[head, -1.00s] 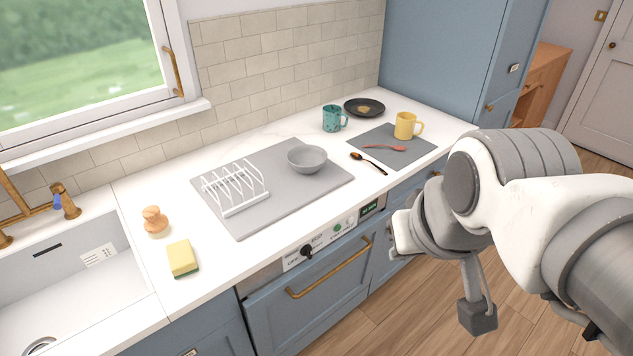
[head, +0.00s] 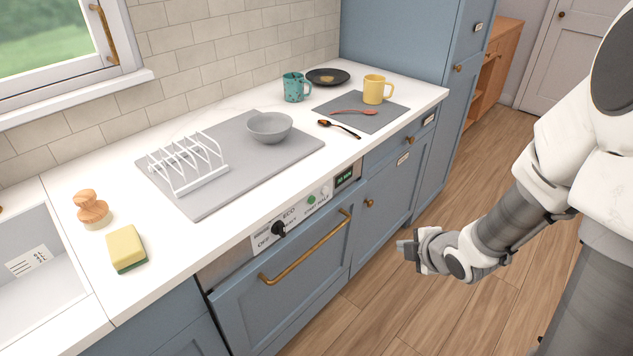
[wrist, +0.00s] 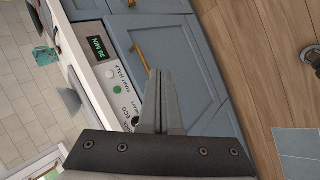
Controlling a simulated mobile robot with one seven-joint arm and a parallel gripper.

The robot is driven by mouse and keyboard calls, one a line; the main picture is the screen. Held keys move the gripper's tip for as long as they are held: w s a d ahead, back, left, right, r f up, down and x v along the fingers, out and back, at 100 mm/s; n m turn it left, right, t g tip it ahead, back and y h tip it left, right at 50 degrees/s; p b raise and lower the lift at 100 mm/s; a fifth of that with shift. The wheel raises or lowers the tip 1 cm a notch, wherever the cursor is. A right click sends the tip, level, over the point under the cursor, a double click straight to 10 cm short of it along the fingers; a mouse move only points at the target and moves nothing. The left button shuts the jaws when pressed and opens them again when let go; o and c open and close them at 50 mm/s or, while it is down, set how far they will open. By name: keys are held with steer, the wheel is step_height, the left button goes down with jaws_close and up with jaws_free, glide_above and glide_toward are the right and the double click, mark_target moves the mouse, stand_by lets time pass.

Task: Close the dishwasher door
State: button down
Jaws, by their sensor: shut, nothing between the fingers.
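The dishwasher door (head: 285,305) is a blue panel with a brass bar handle (head: 308,248), under a control strip (head: 300,217) with a black knob and a green-lit display. The door stands upright or nearly so. I cannot tell whether a small gap remains at its top edge. My gripper (head: 404,250) is shut and empty, out in front of the cabinets and to the right of the door, apart from it in the head view. In the wrist view my closed fingers (wrist: 160,72) overlap the blue front (wrist: 190,75), with the brass handle (wrist: 140,58) just beyond the tips.
The counter above holds a grey mat (head: 230,180) with a white rack (head: 188,165) and a grey bowl (head: 269,127). A yellow sponge (head: 126,248) and a brush (head: 91,209) are at the left. The wooden floor (head: 420,310) before the cabinets is clear.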

steer(key=s+a+f+n+y+b, duration=0.2)
steer(key=a+f+n+y+b, duration=0.3)
steer(key=f, duration=0.6)
steer(key=n+t+y+b, duration=0.2)
steer(key=n+y+b, duration=0.1)
steer(key=y, duration=0.2)
glide_toward(291, 270)
steer(key=b+x, duration=0.1)
steer(key=x, duration=0.5)
steer(key=shift+w+a+b, duration=0.2)
steer(key=shift+b, duration=0.15)
steer(key=shift+w+a, duration=0.1)
